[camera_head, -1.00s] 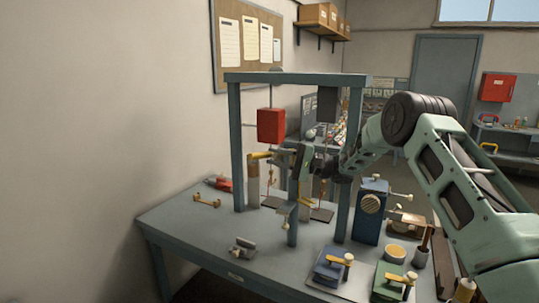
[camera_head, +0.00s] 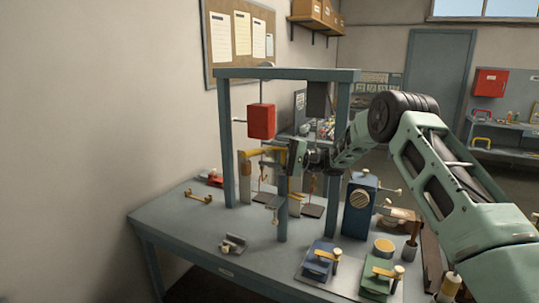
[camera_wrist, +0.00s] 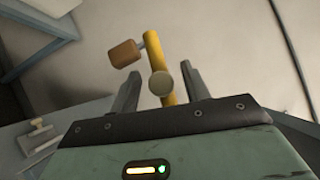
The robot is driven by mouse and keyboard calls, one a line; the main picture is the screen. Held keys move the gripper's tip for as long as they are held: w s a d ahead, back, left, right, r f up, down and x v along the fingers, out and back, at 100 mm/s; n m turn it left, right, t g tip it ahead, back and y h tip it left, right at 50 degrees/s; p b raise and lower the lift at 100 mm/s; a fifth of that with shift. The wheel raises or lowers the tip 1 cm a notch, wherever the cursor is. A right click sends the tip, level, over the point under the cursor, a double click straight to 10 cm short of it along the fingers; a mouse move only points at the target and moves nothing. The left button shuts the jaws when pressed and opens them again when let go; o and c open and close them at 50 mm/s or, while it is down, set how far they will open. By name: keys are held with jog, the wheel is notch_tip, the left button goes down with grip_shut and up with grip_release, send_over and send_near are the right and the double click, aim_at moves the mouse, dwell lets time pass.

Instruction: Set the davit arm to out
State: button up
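The davit arm is a yellow bar (camera_head: 254,151) on a post inside the blue-grey frame on the bench. In the wrist view the yellow bar (camera_wrist: 156,60) runs between my fingers, with a round tan knob on it and an orange-brown block at its far end. My gripper (camera_wrist: 158,82) is open, with one finger on each side of the bar and a gap visible on both sides. In the head view my gripper (camera_head: 283,160) is beside the frame's front upright, and its fingers are partly hidden.
A red block (camera_head: 261,121) hangs in the frame above the bar. A blue box (camera_head: 359,208) and a green clamp device (camera_head: 380,277) are on the bench at right. The bench's left front is mostly clear.

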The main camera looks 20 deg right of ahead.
jog(key=b+v, duration=0.7)
jog(key=v, duration=1)
jog(key=shift+s+d, duration=0.15)
